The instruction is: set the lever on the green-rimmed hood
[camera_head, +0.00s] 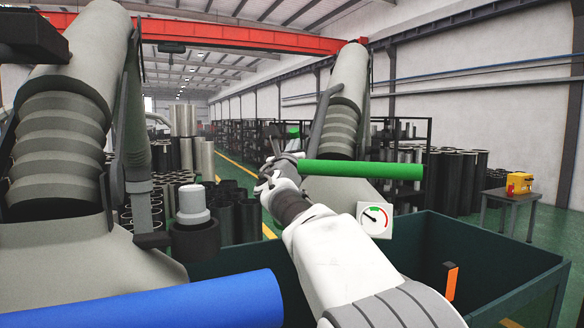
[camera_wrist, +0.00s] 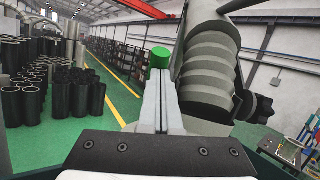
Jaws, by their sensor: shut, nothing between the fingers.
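The green-rimmed hood (camera_head: 345,190) is a grey cone under a ribbed duct, with a thick green bar (camera_head: 362,169) along its front edge. The duct also shows at right in the wrist view (camera_wrist: 207,70). A small green grip (camera_head: 293,131), seemingly the lever's end, shows left of the duct; in the wrist view the green piece (camera_wrist: 160,57) appears just beyond my fingertips. The rest of the lever is hidden or too small to tell. My gripper (camera_head: 272,150) is shut and empty, left of the green bar. Contact with the grip cannot be told. A dial (camera_head: 374,219) hangs below the bar.
A second hood with a blue bar (camera_head: 150,302) fills the left. A dark green bin (camera_head: 490,250) with an orange tab (camera_head: 450,281) lies below my arm. Black cylinders (camera_head: 235,215) stand behind. A yellow box (camera_head: 518,184) sits on a table at right.

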